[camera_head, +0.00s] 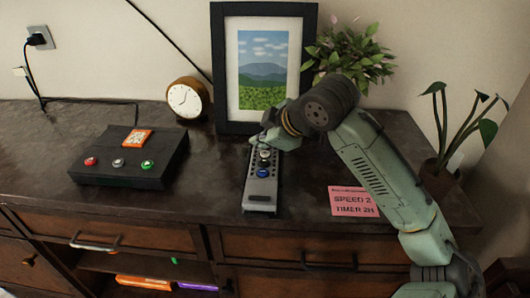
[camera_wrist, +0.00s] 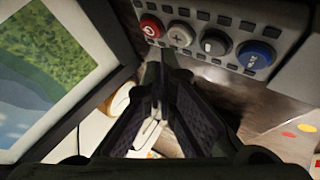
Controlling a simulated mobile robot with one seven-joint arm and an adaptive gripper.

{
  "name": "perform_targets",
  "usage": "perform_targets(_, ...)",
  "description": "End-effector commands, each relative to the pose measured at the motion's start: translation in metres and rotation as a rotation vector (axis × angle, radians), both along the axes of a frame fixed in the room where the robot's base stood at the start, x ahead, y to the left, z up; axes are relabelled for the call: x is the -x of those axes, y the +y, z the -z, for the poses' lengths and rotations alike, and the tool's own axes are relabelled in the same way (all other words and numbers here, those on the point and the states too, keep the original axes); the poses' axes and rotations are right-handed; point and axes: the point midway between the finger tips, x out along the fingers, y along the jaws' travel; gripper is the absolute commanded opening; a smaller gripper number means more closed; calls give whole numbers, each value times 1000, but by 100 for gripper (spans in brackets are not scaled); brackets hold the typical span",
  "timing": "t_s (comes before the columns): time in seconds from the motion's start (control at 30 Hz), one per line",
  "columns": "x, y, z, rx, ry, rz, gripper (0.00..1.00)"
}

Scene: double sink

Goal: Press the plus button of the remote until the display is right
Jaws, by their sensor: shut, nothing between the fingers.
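The grey remote (camera_head: 259,187) stands on the dark cabinet top in front of the picture frame. In the wrist view its button row shows a red power button (camera_wrist: 150,27), the grey plus button (camera_wrist: 181,37), a grey minus button (camera_wrist: 215,44) and a blue button (camera_wrist: 255,55). My gripper (camera_head: 270,142) is shut and empty at the remote's upper end. In the wrist view my gripper's tips (camera_wrist: 160,58) are just below the red and plus buttons; I cannot tell whether they touch. No readable display value shows. A pink note (camera_head: 353,202) reads "SPEED 2 TIMER 2H".
A black box (camera_head: 125,172) with red, grey and green buttons lies at left. A round clock (camera_head: 186,98) and a framed landscape picture (camera_head: 263,66) stand behind. Potted plants (camera_head: 350,50) (camera_head: 441,180) are at right. The cabinet top between box and remote is clear.

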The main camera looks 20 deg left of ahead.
Motion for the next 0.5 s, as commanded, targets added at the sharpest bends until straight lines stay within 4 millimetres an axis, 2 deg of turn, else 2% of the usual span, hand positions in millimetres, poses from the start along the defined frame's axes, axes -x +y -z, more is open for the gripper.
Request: perform_targets(0.5, 0, 0, 9, 0, 0, 0, 0)
